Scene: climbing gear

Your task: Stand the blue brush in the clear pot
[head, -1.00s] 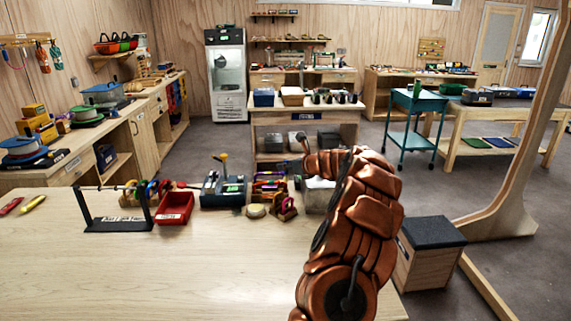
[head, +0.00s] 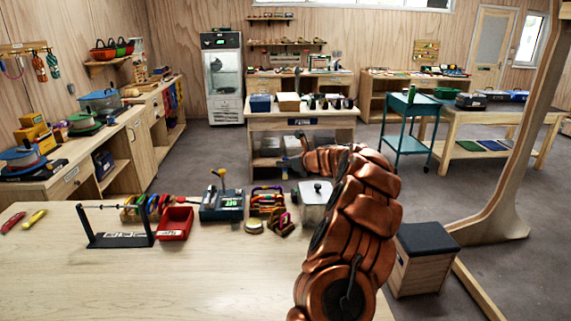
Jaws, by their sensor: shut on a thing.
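My copper-coloured arm rises at the right of the workbench and bends left at its top. I cannot make out the blue brush or the clear pot with certainty. A pale grey, box-like container with a small dark knob on top (head: 314,204) stands at the bench's back edge, just left of the arm and partly covered by it. I cannot tell whether it is clear.
On the workbench (head: 210,280) stand a black rack with a rod (head: 120,240), a red bin (head: 175,224), a blue device with a yellow-tipped lever (head: 222,203) and a small round tin (head: 254,226). The front of the bench is clear. A dark-topped wooden box (head: 425,260) stands right.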

